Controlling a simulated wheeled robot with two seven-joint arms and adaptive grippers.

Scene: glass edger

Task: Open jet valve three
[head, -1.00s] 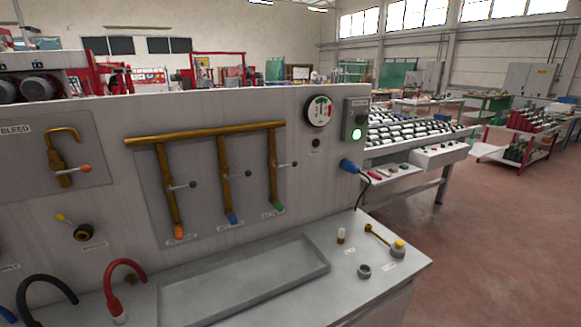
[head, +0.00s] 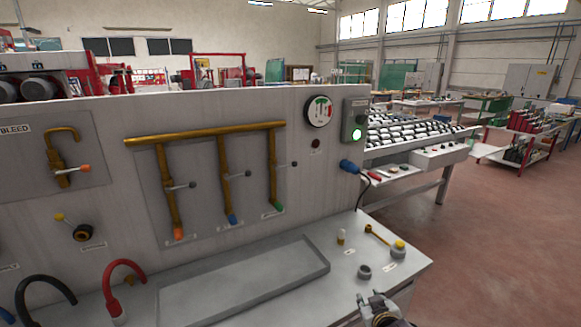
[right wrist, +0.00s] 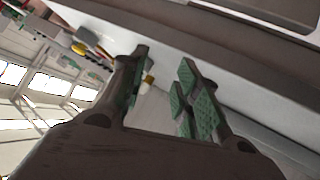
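A brass manifold (head: 205,133) on the grey panel carries three vertical pipes with lever valves, with orange, blue and green tips. My right gripper (head: 378,303) is at the bottom right, by the bench's front edge, well below and right of the valves. In the right wrist view the right gripper (right wrist: 163,75) is open, its green-padded fingers apart with nothing between them. My left gripper is out of view.
A shallow grey tray (head: 318,262) lies below the valves. A brass wrench-like part (head: 376,236), a yellow-topped fitting (head: 399,246) and a dark ring (head: 364,271) sit on the bench's right end. A red hose (head: 110,278) curves at left. A round gauge (head: 319,112) is above.

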